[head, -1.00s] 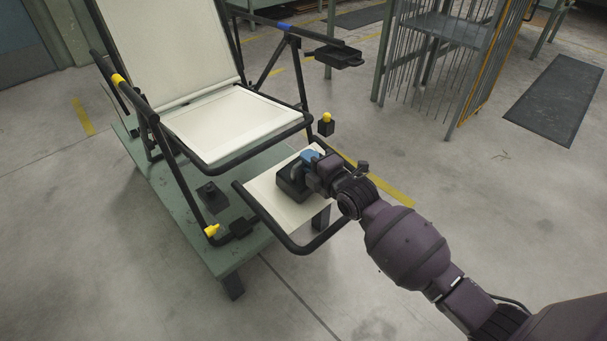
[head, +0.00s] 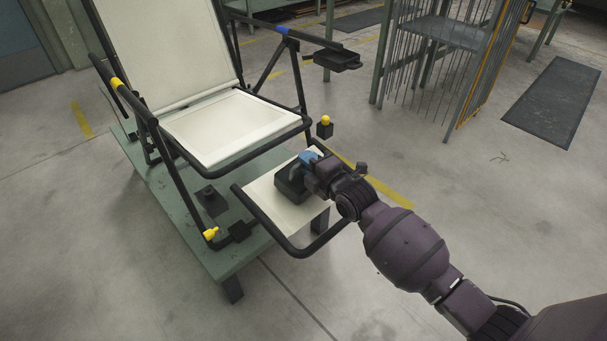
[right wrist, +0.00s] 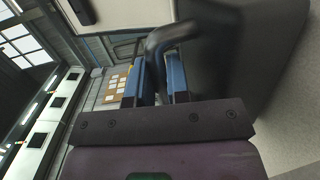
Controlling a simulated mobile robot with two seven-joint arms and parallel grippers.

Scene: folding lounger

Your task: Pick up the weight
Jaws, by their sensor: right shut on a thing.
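The weight (head: 289,186) is a dark block with a handle on top. In the head view it is at the pale footrest panel (head: 291,214) of the folding lounger; I cannot tell whether it still touches the panel. My right gripper (head: 310,158), with blue fingers, is shut on the handle from the right. In the right wrist view the dark curved handle (right wrist: 163,55) passes between the blue fingers (right wrist: 162,80). The weight's grey body (right wrist: 245,45) fills much of the upper right there. My left gripper is not in view.
The lounger's seat (head: 235,125) and upright backrest (head: 165,45) stand on a green table (head: 195,235). A black tray (head: 337,60) sticks out from the far armrest. The lounger's black tube (head: 300,250) curves around the footrest.

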